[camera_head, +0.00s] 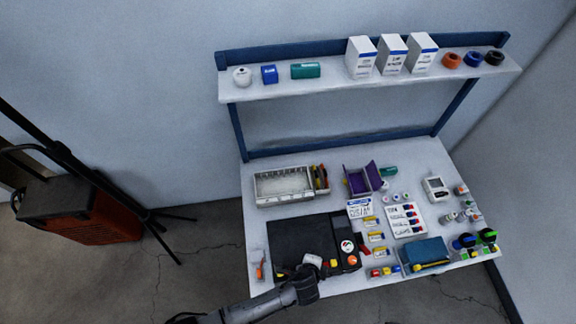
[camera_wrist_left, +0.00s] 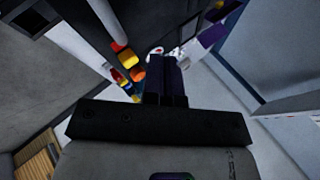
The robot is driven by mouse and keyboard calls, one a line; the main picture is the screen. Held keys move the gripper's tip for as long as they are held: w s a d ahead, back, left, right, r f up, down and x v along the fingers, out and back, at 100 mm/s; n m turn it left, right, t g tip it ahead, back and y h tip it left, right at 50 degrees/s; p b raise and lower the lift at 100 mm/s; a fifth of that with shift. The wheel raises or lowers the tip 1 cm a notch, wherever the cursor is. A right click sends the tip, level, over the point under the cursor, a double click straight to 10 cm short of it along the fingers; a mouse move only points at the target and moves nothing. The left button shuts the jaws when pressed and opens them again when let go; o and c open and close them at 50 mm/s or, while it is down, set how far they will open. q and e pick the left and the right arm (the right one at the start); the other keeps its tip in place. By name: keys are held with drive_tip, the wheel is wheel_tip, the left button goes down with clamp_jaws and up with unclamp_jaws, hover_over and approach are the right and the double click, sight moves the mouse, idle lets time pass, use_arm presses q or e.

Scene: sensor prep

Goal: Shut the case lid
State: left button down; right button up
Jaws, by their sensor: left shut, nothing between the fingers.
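A small purple case (camera_head: 376,178) stands at the middle back of the workbench, with what looks like its lid raised. A purple patch (camera_wrist_left: 213,36) in the left wrist view may be the same case. My left gripper (camera_head: 312,264) is over the front part of the black mat (camera_head: 290,235), in front of the case and well apart from it. In the left wrist view its fingers (camera_wrist_left: 166,65) are together, with nothing held. My right gripper is not in view.
A grey tray (camera_head: 284,200) stands left of the case, and a white label card (camera_head: 359,208) lies in front. Small bottles, yellow-labelled parts and a blue case-like block (camera_head: 425,251) crowd the right side. A shelf (camera_head: 340,82) with boxes overhangs the back.

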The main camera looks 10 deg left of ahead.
use_arm(q)
drive_tip(key=f, duration=0.1)
drive_tip(key=s+f+b, duration=0.1)
drive_tip(key=s+d+f, duration=0.1)
drive_tip(key=shift+f, duration=0.35)
drive_tip(key=shift+s+a+f+b, duration=0.2)
drive_tip(key=shift+s+f, duration=0.05)
drive_tip(key=shift+f, duration=0.15)
drive_tip(key=shift+s+a+f+b, duration=0.2)
drive_tip(key=shift+f, duration=0.2)
drive_tip(key=shift+r+p, duration=0.4)
wheel_tip(320, 180, up, 5)
drive_tip(key=p, duration=0.5)
drive_tip(key=s+r, duration=0.2)
drive_tip(key=s, duration=0.7)
drive_tip(key=shift+d+r+b, duration=0.3)
drive_tip(key=shift+d+r, duration=0.1)
drive_tip(key=shift+d, duration=0.05)
